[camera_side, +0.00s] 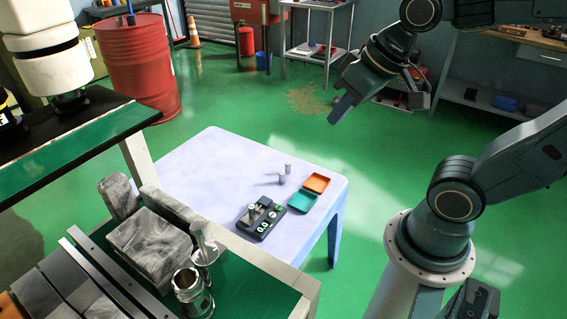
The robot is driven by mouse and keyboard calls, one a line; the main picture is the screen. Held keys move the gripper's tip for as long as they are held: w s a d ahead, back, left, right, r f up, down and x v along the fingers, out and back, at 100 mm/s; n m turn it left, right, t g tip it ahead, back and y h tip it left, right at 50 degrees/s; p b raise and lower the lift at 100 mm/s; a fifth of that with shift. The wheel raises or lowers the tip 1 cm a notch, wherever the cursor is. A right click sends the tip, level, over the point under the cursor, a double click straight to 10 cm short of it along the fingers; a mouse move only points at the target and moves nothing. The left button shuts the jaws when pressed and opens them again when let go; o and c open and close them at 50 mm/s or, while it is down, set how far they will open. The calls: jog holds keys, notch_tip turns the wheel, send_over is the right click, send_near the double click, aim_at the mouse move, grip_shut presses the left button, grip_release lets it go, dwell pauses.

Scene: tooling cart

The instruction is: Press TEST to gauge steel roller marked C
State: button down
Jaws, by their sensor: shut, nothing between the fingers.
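A small dark gauge (268,222) stands on the pale lavender table, with light markings or a readout on its front that are too small to read surely. A silver piece (252,211) shows on the gauge's left side; I cannot tell whether it is a roller or part of the gauge. Two small steel rollers, a nearer one (281,178) and a farther one (288,168), stand upright behind the gauge. No letter is legible, and I cannot make out which control is TEST. My gripper (338,113) is shut and empty, high up and apart from the gauge and rollers.
An orange tray (316,183) and a teal tray (301,202) lie right of the gauge, both seemingly empty. The table's left part (205,175) is clear. A cart with metal blocks (150,245) and steel cups (193,292) stands in front at the left.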

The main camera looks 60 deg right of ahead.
jog(key=w+d+f+m+y, duration=0.1)
jog(key=w+f+m, duration=0.4)
jog(key=w, duration=0.6)
jog(key=m+t, duration=0.3)
jog(key=m, duration=1.6)
send_over(279, 208)
notch_tip(279, 208, down, 31)
jog(key=shift+s+d+f+y, duration=0.15)
jog(key=shift+s+d+y, duration=0.15)
jog(key=shift+s+y, duration=0.15)
jog(key=shift+f+n, duration=0.15)
jog(key=shift+n, duration=0.15)
jog(key=shift+f, duration=4.2)
jog(key=shift+f, duration=0.15)
jog(key=shift+f, duration=0.3)
